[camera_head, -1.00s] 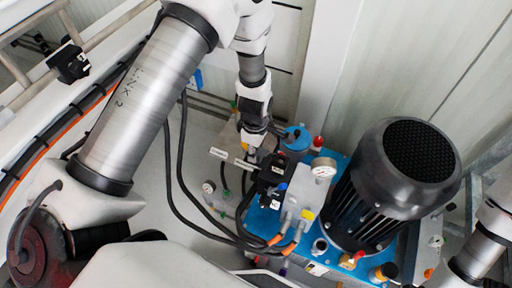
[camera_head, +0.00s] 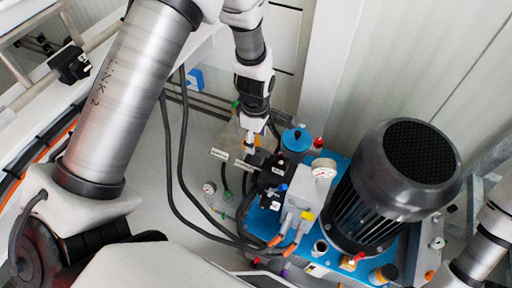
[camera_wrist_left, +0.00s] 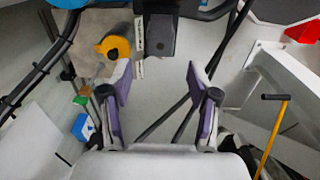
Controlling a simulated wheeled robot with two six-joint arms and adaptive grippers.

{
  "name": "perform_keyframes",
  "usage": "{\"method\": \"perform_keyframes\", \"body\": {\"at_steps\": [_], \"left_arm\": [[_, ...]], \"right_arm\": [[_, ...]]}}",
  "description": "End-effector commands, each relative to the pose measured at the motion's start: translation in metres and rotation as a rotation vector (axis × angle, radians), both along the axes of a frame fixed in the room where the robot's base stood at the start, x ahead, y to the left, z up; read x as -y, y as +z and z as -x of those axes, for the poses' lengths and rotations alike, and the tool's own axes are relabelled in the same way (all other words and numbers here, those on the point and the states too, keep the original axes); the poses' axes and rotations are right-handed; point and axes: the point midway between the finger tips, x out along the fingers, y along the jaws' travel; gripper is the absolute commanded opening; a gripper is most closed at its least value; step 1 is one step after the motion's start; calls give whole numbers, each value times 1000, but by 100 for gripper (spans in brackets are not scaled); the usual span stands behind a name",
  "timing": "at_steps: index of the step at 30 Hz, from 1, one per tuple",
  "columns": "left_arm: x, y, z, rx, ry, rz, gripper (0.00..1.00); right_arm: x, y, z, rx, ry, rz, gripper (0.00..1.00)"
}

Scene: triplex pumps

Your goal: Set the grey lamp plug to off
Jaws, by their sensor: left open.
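Two grey plugs with orange lower ends, one at the left (camera_head: 288,220) and one just right of it (camera_head: 302,228), sit on the front of the blue pump unit. I cannot tell which part is the lamp plug or how it is set. My left gripper (camera_head: 249,142) hangs above and behind the black block (camera_head: 270,177), left of the blue cap. In the left wrist view its two purple-padded fingers (camera_wrist_left: 163,100) are spread with nothing between them. The black block (camera_wrist_left: 161,35) lies beyond the fingertips there. My right gripper is out of view.
Black cables (camera_head: 183,150) loop at the left.

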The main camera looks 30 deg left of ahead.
Motion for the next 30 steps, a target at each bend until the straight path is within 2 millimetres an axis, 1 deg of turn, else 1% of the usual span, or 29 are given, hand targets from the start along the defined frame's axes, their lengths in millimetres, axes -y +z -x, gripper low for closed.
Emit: {"method": "perform_keyframes", "body": {"at_steps": [1,3,7,10,17,20,22,23,24,27,30], "left_arm": [[0,14,-1,5,1,1,60],[0,30,-1,5,1,1,60],[-1,48,0,1,0,1,60],[-1,54,0,1,0,1,60],[-1,54,0,0,0,1,60],[0,54,2,-11,-43,3,60],[1,53,8,-40,-105,26,60],[-1,46,10,-52,-120,64,60],[-4,34,12,-57,-125,121,60],[-12,12,10,-37,-93,261,60],[-20,-2,5,-2,-27,358,60]], "right_arm": [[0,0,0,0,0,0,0],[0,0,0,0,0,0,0],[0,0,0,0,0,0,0],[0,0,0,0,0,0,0],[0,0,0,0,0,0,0],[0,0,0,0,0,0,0],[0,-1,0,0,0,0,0],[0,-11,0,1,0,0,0],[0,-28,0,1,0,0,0],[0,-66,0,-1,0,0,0],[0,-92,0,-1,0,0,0]]}}
